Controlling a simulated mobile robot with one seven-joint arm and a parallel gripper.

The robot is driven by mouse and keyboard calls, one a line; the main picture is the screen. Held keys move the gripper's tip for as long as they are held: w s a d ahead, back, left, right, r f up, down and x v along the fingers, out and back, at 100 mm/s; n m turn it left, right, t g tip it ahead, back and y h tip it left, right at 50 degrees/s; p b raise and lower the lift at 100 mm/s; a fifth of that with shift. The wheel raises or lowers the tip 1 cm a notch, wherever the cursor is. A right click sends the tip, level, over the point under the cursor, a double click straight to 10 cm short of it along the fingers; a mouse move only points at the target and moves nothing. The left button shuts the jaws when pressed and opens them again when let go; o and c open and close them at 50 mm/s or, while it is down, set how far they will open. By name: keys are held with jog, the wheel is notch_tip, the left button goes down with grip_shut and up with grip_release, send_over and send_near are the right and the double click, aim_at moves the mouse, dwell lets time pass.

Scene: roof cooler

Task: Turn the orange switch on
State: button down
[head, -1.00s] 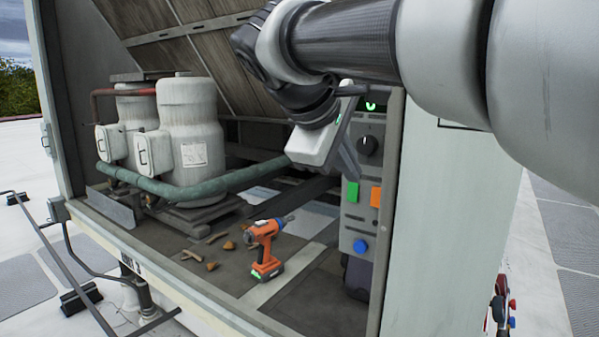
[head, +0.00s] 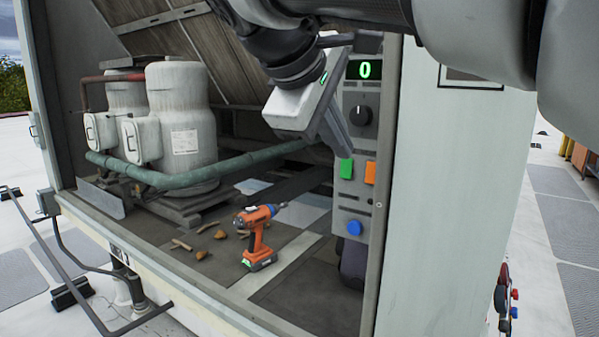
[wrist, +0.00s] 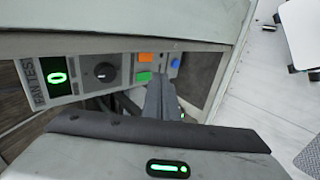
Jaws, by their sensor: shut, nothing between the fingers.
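The orange switch (head: 370,172) is a small rectangular block on the grey control panel, right of a green switch (head: 346,169). In the wrist view the orange switch (wrist: 147,57) lies beyond the green one (wrist: 144,77). My gripper (head: 338,152) is shut and empty, pointing down in front of the panel's left side, just above the green switch in the head view. In the wrist view its fingers (wrist: 161,82) are together beside the green switch, and a gap to the orange switch shows. Whether the fingertips touch the panel cannot be told.
The panel also has a display reading 0 (head: 365,70), a black knob (head: 360,115) and a blue button (head: 354,228). An orange drill (head: 257,238) and several brown bits lie on the cooler floor. White tanks (head: 180,125) and a green pipe (head: 180,180) are left.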

aim_at(372, 171)
jog(key=shift+w+d+r+b+x, duration=0.2)
jog(key=shift+r+x, duration=0.1)
jog(key=shift+x, duration=1.95)
jog(key=shift+w+d+r+b+x, duration=0.1)
jog(key=shift+w+r+b+x, duration=0.15)
jog(key=shift+x, duration=1.95)
jog(key=shift+w+d+r+b+x, duration=0.2)
jog(key=shift+r+x, duration=0.1)
jog(key=shift+x, duration=1.95)
jog(key=shift+w+f, duration=0.15)
jog(key=shift+d+r+p, duration=0.1)
jog(key=shift+r+p, duration=0.75)
jog(key=shift+r, duration=0.1)
